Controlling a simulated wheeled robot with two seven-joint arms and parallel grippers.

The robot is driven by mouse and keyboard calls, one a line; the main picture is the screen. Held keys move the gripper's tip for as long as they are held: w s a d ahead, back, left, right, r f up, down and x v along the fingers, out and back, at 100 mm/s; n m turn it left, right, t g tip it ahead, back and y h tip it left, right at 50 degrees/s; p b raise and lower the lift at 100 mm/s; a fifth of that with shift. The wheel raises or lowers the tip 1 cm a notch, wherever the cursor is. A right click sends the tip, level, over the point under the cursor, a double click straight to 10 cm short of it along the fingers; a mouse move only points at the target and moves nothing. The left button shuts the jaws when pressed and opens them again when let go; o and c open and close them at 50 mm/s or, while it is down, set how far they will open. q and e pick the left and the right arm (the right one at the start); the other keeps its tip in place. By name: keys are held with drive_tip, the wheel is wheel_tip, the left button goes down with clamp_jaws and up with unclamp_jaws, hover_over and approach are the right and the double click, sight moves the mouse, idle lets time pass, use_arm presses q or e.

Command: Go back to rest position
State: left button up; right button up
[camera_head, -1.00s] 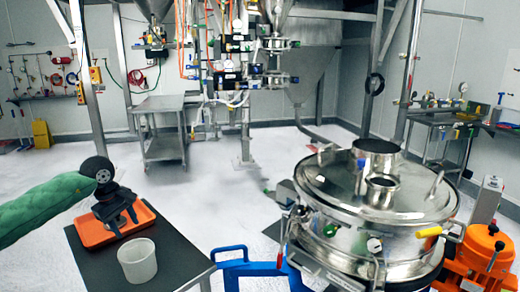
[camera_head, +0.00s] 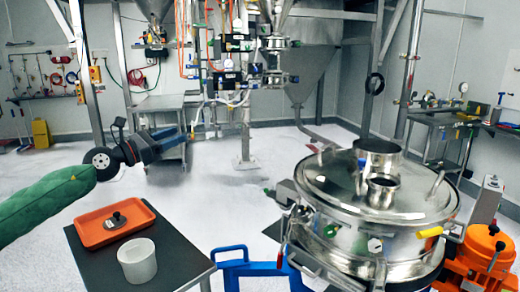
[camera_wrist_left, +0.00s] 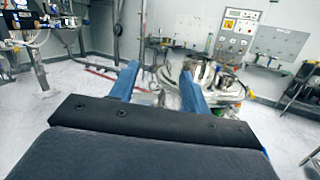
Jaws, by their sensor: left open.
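My left gripper (camera_head: 188,138) is raised over the floor beyond the small dark table, pointing right. In the left wrist view its two blue fingers (camera_wrist_left: 157,88) stand apart with nothing between them. An orange tray (camera_head: 92,237) lies on the dark table (camera_head: 172,262), with a small dark, knobbed object (camera_head: 115,220) in it. A white cup (camera_head: 137,262) stands upright on the table in front of the tray. My right gripper is not in view.
The large steel sifter (camera_head: 335,190) stands at the right, with an orange motor (camera_head: 485,245) beside it. A blue frame (camera_head: 262,268) stands between table and sifter. A steel cart (camera_head: 165,103) stands behind. The floor between is clear.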

use_arm(q)
wheel_tip(320, 180, up, 10)
drive_tip(key=s+a+n+t+y, duration=0.25)
drive_tip(key=n+t+y, duration=0.8)
drive_tip(key=n, duration=1.15)
drive_tip(key=s+d+f+n+g+y, duration=0.1)
drive_tip(key=s+f+n+g+y, duration=0.4)
drive_tip(key=f, duration=0.6)
drive_tip(key=s+d+f+n+g, duration=0.1)
drive_tip(key=f+n+g, duration=0.1)
drive_tip(key=f+n, duration=0.8)
drive_tip(key=s+f+n+g+y, duration=0.3)
drive_tip(key=s+f+n+g, duration=0.1)
drive_tip(key=f, duration=0.9)
drive_tip(key=s+d+f+n+g+h, duration=0.1)
drive_tip(key=s+d+f+g, duration=0.2)
drive_tip(key=s+f, duration=0.8)
drive_tip(key=s+d+f+n+g+h, duration=0.1)
drive_tip(key=s+d+f+g+h, duration=0.1)
drive_tip(key=s+f, duration=1)
drive_tip(key=s+d+f+n+g+h, duration=0.2)
drive_tip(key=s+d+f+g, duration=0.3)
drive_tip(key=s+f, duration=0.6)
drive_tip(key=s, duration=0.4)
drive_tip(key=shift+s+f, duration=0.3)
drive_tip(key=shift+f, duration=0.05)
